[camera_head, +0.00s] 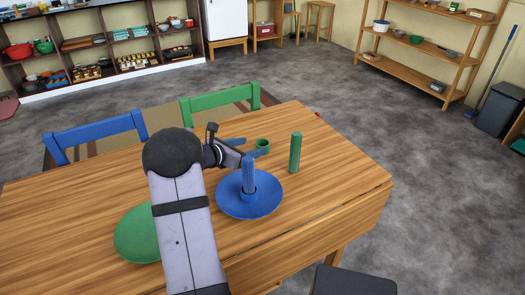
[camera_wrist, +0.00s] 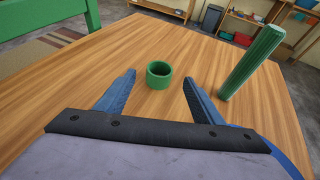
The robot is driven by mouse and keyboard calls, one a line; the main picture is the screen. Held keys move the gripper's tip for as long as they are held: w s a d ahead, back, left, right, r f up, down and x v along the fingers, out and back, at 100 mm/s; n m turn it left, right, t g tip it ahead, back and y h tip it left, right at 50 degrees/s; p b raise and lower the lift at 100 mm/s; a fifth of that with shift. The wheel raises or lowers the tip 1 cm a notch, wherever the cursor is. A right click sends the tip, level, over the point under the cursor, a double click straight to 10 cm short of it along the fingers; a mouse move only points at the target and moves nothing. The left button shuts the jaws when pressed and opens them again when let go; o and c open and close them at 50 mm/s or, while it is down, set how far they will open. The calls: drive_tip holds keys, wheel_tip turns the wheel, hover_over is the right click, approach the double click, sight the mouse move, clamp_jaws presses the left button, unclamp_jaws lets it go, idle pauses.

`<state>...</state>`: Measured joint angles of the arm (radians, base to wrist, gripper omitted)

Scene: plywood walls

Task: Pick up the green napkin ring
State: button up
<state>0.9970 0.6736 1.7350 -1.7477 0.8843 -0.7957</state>
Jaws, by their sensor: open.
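The green napkin ring (camera_head: 262,144) stands on the wooden table; in the wrist view (camera_wrist: 159,75) its opening faces up and it looks empty. My gripper (camera_head: 255,152) is open, low over the table, pointing at the ring. In the wrist view its two blue fingers (camera_wrist: 159,77) are spread, with the ring between or just beyond their tips, a gap showing on both sides. Whether the tips have passed around the ring, I cannot tell.
An upright green cylinder (camera_head: 295,152) stands right of the ring. A blue plate (camera_head: 262,207) with an upright blue cylinder (camera_head: 248,172) lies nearer. A green plate (camera_head: 133,240) is partly behind my arm. Blue (camera_head: 95,131) and green (camera_head: 220,100) chairs stand at the far edge.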

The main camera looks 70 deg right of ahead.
sight(266, 143)
drive_tip(key=shift+p+x, duration=0.45)
drive_tip(key=shift+x, duration=3.15)
drive_tip(key=c, duration=1.1)
